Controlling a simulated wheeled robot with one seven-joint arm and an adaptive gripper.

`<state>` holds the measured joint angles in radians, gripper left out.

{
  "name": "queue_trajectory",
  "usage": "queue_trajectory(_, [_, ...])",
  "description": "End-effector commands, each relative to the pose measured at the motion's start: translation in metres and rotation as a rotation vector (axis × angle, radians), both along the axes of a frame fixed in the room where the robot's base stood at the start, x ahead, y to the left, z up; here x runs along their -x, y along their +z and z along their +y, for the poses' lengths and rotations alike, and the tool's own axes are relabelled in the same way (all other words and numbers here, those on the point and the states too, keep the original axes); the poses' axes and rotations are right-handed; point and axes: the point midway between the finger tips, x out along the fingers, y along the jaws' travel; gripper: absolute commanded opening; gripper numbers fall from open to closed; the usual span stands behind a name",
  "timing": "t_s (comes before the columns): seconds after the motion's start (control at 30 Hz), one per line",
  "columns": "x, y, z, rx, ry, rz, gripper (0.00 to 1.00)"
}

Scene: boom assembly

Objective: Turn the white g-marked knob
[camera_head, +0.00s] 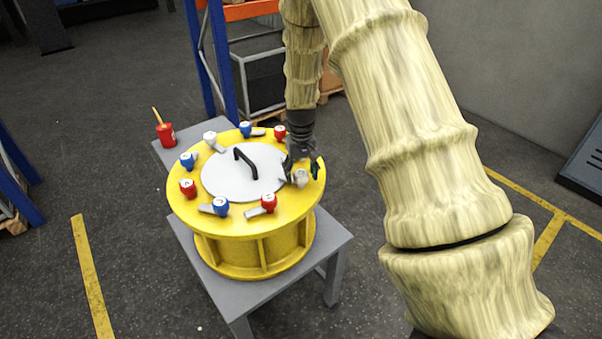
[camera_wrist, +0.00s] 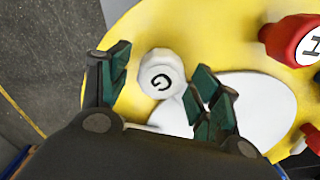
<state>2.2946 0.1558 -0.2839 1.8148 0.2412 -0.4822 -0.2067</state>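The white knob marked G (camera_wrist: 161,73) sits on the yellow round drum's rim in the wrist view, between my gripper's fingers. In the head view the white knob (camera_head: 301,178) is at the right side of the drum, just below my gripper (camera_head: 302,170). My gripper (camera_wrist: 160,90) is open, with one green-padded finger on each side of the knob. A gap shows between the knob and the left finger; the right finger is close to it, and I cannot tell whether it touches.
The yellow drum (camera_head: 250,245) stands on a grey table (camera_head: 335,240). Several red, blue and white knobs ring its grey lid, which has a black handle (camera_head: 246,160). A red H knob (camera_wrist: 293,40) is near my gripper. A red can (camera_head: 166,134) stands on the table's far left corner.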

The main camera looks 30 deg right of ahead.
Motion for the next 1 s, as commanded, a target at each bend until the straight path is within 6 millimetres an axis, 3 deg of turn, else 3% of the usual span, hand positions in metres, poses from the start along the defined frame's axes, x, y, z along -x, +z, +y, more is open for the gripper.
queue_trajectory(0.37, [0.0, 0.01, 0.0, -0.001, 0.001, 0.001, 0.63])
queue_trajectory(0.8, [0.0, 0.085, 0.0, 0.0, 0.001, -0.001, 0.63])
queue_trajectory(1.0, [0.0, 0.109, 0.0, -0.001, 0.0, 0.001, 0.63])
